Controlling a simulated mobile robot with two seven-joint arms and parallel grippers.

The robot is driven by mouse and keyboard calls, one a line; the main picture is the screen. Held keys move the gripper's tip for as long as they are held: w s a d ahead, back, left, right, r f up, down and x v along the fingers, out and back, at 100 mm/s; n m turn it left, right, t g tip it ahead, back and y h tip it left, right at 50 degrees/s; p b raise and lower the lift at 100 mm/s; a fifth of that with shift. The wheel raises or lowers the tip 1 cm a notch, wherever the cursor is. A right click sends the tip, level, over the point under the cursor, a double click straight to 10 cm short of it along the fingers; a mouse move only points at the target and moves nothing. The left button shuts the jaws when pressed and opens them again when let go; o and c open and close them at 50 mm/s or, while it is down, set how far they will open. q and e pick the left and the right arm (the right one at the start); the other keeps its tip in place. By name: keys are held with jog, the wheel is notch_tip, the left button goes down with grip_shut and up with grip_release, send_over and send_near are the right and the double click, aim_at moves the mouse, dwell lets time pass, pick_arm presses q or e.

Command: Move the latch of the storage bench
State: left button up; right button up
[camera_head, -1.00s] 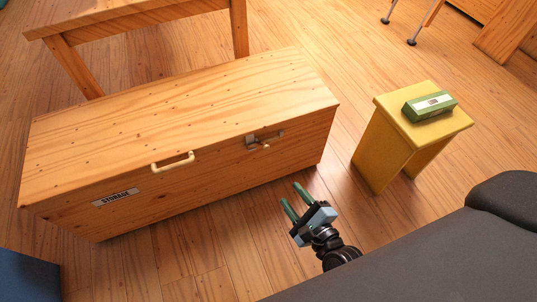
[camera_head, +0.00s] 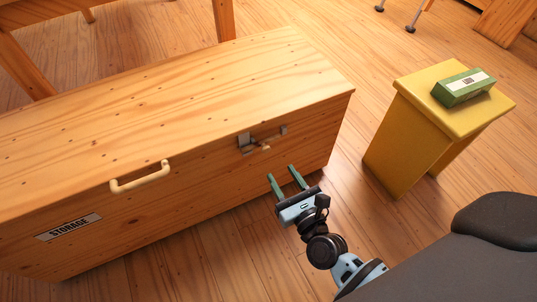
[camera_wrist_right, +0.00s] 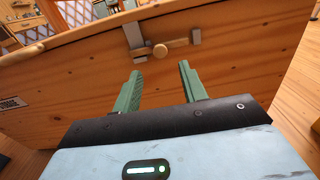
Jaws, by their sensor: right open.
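The wooden storage bench (camera_head: 180,100) stands on the floor with its lid down. My right gripper (camera_head: 281,173) is open and empty, with two green fingers pointing at the bench front just below the latch. It also shows in the right wrist view (camera_wrist_right: 160,75), apart from the latch. My left gripper is not in view.
A cream handle (camera_head: 141,178) and a STORAGE label (camera_head: 68,227) are on the bench front, left of the latch. A yellow stool (camera_head: 410,125) with a green box (camera_head: 463,87) on it stands to the right. Floor is clear between stool and bench.

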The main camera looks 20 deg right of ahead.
aim_at(267, 151)
jog(key=w+b, duration=0.1)
jog(key=w, duration=0.5)
jog(key=shift+w+a, duration=0.1)
jog(key=shift+w+b, duration=0.4)
jog(key=shift+w, duration=0.4)
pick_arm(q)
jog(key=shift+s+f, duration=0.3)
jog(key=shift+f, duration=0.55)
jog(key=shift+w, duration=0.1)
pick_arm(e)
grip_shut()
